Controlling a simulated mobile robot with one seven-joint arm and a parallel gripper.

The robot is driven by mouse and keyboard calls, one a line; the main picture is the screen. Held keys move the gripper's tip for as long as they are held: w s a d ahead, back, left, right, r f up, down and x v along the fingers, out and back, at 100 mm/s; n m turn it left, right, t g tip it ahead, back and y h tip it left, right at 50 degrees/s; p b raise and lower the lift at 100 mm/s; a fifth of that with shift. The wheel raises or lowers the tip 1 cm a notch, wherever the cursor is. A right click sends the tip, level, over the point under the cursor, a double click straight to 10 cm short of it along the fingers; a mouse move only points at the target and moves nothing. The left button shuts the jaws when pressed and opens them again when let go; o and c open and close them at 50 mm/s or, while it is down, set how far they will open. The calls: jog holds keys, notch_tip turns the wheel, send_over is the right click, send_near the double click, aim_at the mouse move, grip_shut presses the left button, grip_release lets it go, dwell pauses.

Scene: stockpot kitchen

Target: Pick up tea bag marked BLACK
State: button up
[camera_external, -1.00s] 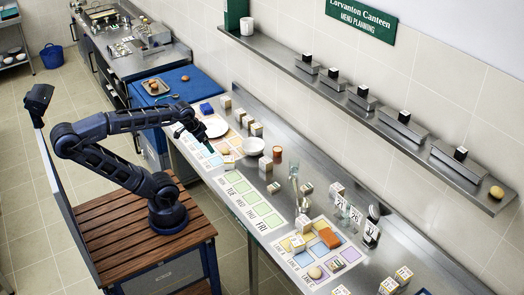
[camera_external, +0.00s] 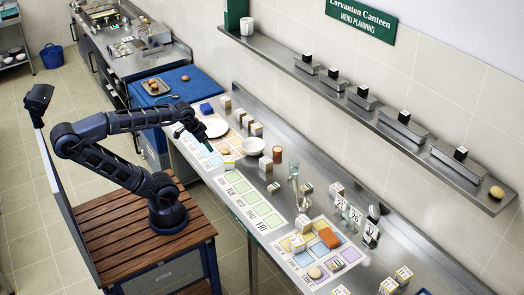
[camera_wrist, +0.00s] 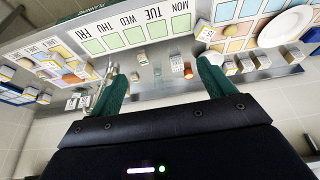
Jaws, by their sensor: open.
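I cannot make out a tea bag marked BLACK; the lettering on the small items is too small to read. Several small white-and-brown box-like items stand on the steel counter, among them one near the bowl (camera_external: 265,164) and one further right (camera_external: 337,190). More such items show in the wrist view, one right of the fingers (camera_wrist: 230,68). My gripper (camera_external: 190,128) hangs above the far-left part of the counter by the white plate (camera_external: 216,128). In the wrist view my gripper (camera_wrist: 162,72) has its green fingers spread apart with nothing held between them.
A weekday strip (camera_external: 251,204) and a coloured grid mat (camera_external: 302,262) lie on the counter. A white bowl (camera_external: 253,146), a red-brown cup (camera_external: 277,153) and glassware stand near the middle. A wall shelf (camera_external: 350,100) runs above the counter. Bare steel lies between the items.

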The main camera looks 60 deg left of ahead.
jog(key=shift+w, duration=0.1)
jog(key=n+g+h, duration=0.4)
jog(key=n+h, duration=0.1)
jog(key=n, duration=1.4)
send_over(273, 185)
jog(key=a, duration=0.3)
jog(key=f, duration=1.9)
jog(key=s+f, duration=0.1)
jog(key=f, duration=0.8)
jog(key=shift+d+f, duration=0.15)
jog(key=shift+y, duration=0.3)
jog(key=shift+w+x, duration=0.15)
jog(key=shift+x, duration=1.2)
jog(key=shift+w+x, duration=0.15)
jog(key=shift+x, duration=1.15)
jog(key=shift+d, duration=0.1)
jog(key=shift+c, duration=0.4)
jog(key=c, duration=1)
